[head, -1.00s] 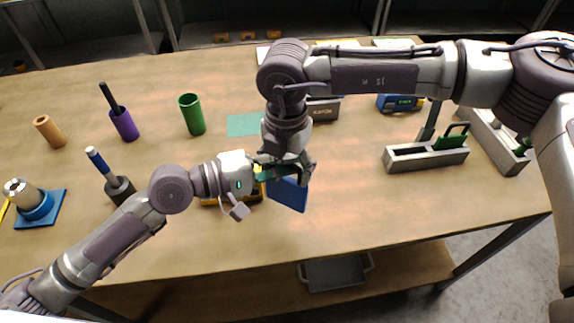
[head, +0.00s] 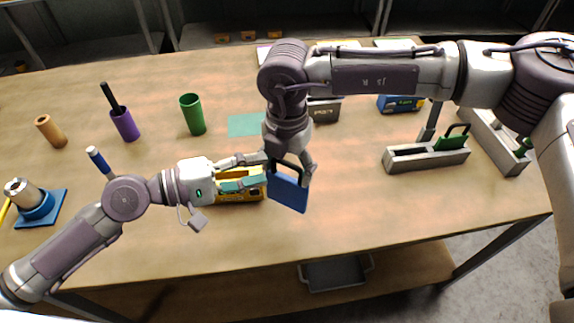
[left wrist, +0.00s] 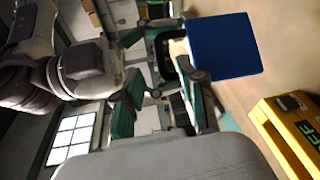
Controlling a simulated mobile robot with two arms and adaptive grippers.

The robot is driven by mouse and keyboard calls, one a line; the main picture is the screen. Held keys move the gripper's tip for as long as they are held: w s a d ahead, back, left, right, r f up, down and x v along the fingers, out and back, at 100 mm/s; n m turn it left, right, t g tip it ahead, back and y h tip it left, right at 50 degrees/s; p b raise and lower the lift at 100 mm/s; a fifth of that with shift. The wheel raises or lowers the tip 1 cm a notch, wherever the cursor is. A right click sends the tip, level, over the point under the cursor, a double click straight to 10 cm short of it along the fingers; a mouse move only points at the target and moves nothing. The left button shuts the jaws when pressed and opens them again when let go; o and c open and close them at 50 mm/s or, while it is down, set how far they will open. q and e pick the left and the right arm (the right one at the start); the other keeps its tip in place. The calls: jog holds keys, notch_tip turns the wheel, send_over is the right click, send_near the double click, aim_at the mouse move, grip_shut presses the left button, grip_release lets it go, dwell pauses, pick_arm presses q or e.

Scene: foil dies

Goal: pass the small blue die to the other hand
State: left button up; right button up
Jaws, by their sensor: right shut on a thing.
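The small blue die (head: 288,194) is a flat blue plate with a dark handle on top. It hangs upright and slightly tilted above the table. My right gripper (head: 290,170) comes down from above and is shut on its handle. My left gripper (head: 266,170) is open and empty just left of the die, its fingers spread towards it. The left wrist view shows the blue plate (left wrist: 222,45) ahead, at the upper right, clear of the left fingers. The grasp on the handle is partly hidden by the fingers.
A yellow box (head: 238,195) lies beneath my left gripper. A green cup (head: 192,114), a purple cup (head: 125,125) and a teal mat (head: 245,124) stand behind. A grey rack (head: 425,157) with a green die is at the right. The front table is clear.

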pick_arm(q)
jog(key=s+a+f+m+g+y, duration=0.25)
jog(key=s+a+f, duration=0.25)
jog(key=s+f, duration=0.45)
jog(key=s+a+f+m+g+y, duration=0.15)
jog(key=s+a+f+g, duration=0.35)
jog(key=f, duration=0.7)
jog(key=s+a+f+m+g+y, duration=0.1)
jog(key=s+a+f+g+y, duration=0.2)
jog(key=s+f, duration=0.7)
jog(key=w+a+f+t+y, duration=0.15)
jog(key=a+f, duration=0.25)
jog(key=f, duration=0.4)
jog(key=a+f+m+t+y, duration=0.1)
jog(key=a+f+t+y, duration=0.2)
jog(key=f, duration=0.5)
jog(key=w+a+f+t+y, duration=0.1)
jog(key=a+f+y, duration=0.1)
jog(key=a+f, duration=0.4)
jog(key=s+d+f+m+g+y, duration=0.1)
jog(key=s+d+f+m, duration=0.2)
jog(key=s+d+f, duration=0.7)
jog(key=s, duration=0.2)
jog(key=shift+s+d, duration=0.3)
jog(key=shift+s, duration=0.1)
jog(key=shift+f, duration=0.1)
